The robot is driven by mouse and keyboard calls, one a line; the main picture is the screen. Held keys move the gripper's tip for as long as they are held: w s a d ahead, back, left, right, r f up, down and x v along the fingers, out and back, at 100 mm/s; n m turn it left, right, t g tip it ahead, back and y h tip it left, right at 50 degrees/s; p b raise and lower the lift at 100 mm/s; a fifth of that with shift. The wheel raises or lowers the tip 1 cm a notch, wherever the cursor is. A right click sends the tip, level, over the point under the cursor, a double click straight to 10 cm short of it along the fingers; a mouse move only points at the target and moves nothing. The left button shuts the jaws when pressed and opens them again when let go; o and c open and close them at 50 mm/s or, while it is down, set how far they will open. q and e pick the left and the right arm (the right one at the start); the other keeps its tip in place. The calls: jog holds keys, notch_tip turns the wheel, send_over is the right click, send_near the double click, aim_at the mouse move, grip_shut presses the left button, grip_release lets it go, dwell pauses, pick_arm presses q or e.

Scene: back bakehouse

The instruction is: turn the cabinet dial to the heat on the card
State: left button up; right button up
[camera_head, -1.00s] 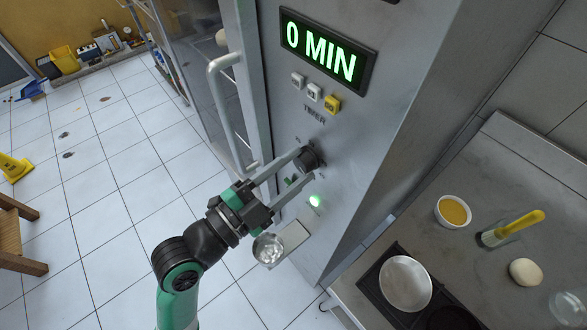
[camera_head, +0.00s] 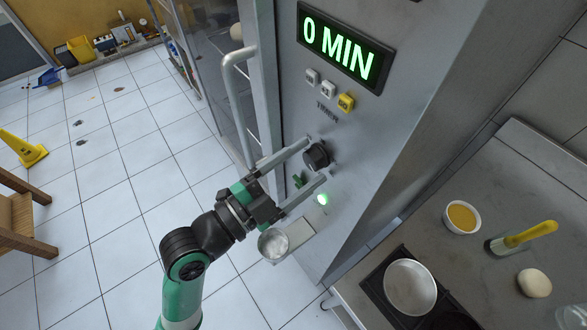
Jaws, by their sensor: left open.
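The dial (camera_head: 317,155) is a round black knob on the grey front of the cabinet (camera_head: 400,110), below the timer buttons. My left gripper (camera_head: 317,161) is open, its two long grey fingers reaching toward the panel. The upper fingertip is at the upper left of the dial and the lower one is below it; I cannot tell whether either touches. The dial's pointer and scale are too small to read. The heat card is not recognisable in view. My right gripper is not in view.
A display (camera_head: 343,48) reads "0 MIN" above two pale buttons and a yellow button (camera_head: 346,102). A door handle (camera_head: 238,100) stands out left of the panel. A steel counter (camera_head: 530,190) at right bears a yellow-filled bowl (camera_head: 461,217), brush (camera_head: 520,237) and dough ball (camera_head: 534,283).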

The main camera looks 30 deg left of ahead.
pick_arm(q)
jog(key=r+p+v, duration=0.1)
jog(key=p+v, duration=0.3)
jog(key=v, duration=0.7)
jog(key=shift+s+f, duration=0.35)
jog(key=shift+f, duration=0.15)
